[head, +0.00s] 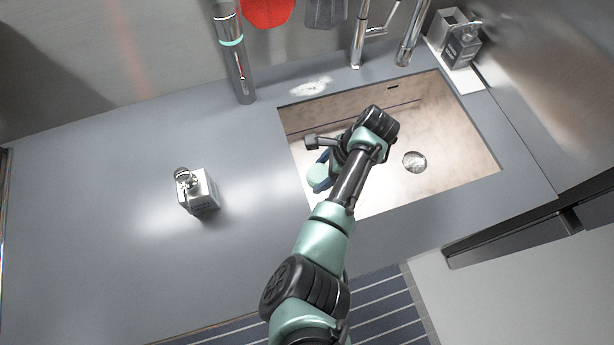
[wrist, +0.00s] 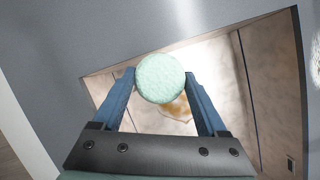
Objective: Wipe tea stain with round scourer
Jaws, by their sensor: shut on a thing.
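The round scourer (wrist: 160,78) is a pale mint-green disc, held between the blue fingers of my gripper (wrist: 161,82). In the head view the scourer (head: 317,177) shows at the left side of the sink, partly covered by my gripper (head: 320,172). A brown tea stain (wrist: 180,109) lies on the sink floor in the wrist view, beyond the scourer and partly hidden by it. The scourer appears to be above the sink floor; I cannot tell the gap. In the head view my arm and gripper hide the stain.
The sink (head: 462,150) has a drain (head: 414,162) on its right side. Taps (head: 360,45) stand behind it. A tall dark cylinder (head: 236,62) stands at the back.

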